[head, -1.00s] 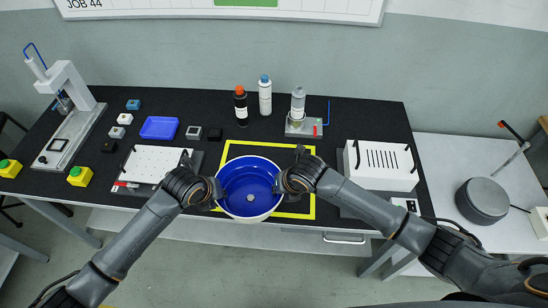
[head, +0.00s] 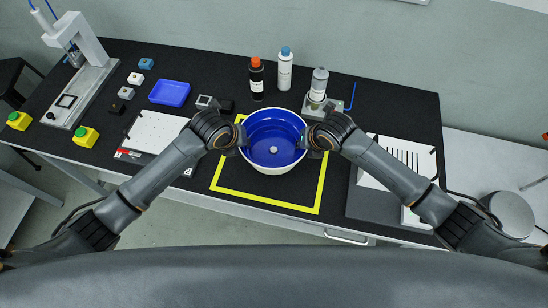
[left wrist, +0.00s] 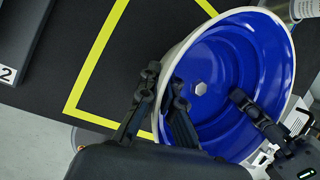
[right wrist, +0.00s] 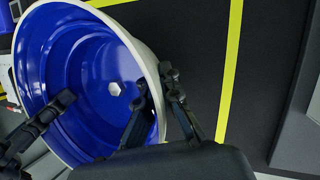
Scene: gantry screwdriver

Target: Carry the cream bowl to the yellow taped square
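In the left wrist view (left wrist: 164,82) and right wrist view (right wrist: 155,82), the fingers straddle the rim.
A black bottle (head: 256,78), a white bottle (head: 285,68) and a grey bottle on a stand (head: 318,85) stand close behind the bowl. A white perforated plate (head: 155,131) lies left, and a white slotted box (head: 400,160) right. The square's front part is clear.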

